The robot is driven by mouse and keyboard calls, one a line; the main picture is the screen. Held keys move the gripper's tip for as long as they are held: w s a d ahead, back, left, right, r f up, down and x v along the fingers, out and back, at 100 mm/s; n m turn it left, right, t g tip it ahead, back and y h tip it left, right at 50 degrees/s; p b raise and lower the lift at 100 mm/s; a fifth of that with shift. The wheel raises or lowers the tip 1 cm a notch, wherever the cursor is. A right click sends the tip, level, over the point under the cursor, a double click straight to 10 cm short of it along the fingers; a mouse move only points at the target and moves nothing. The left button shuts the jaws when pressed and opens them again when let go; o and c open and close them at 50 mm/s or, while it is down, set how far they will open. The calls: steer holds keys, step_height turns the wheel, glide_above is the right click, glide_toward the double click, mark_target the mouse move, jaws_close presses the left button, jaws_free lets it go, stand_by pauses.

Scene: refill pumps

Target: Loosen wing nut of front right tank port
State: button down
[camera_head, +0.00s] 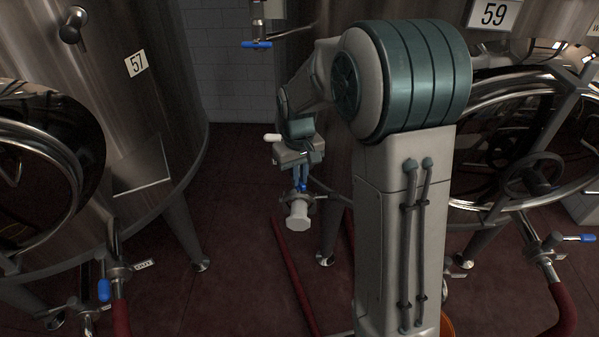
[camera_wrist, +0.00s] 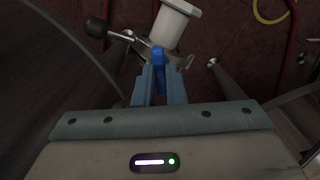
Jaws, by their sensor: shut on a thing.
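The tank port is a white capped pipe end (camera_head: 297,214) that sticks out low, between tank 57 and tank 59. It also shows in the wrist view (camera_wrist: 175,25), with a metal clamp around its base. A blue wing nut (camera_wrist: 158,57) sits on the clamp. My gripper (camera_wrist: 159,76) is shut on the wing nut, with one blue-grey finger on each side of it. In the head view my gripper (camera_head: 301,186) is just above the white port, and the wing nut is hard to tell from the fingers.
Tank 57 (camera_head: 150,100) stands at the left, with a blue-handled valve (camera_head: 104,290) below. Another valve (camera_head: 552,242) is at the right. A dark knob (camera_wrist: 96,27) is beside the clamp. A red hose (camera_head: 293,275) lies on the floor. A tank leg (camera_wrist: 226,80) stands nearby.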

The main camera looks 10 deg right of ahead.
steer(key=n+p, duration=0.2)
steer(key=n, duration=0.4)
steer(key=shift+r, duration=0.15)
steer(key=n+p, duration=0.2)
steer(key=n, duration=0.4)
stand_by(0.4)
steer(key=c, duration=1.5)
jaws_free()
step_height(320, 180, up, 14)
steer(key=shift+a+f+p, duration=0.1)
steer(key=shift+f+p, duration=0.1)
steer(key=shift+p, duration=0.25)
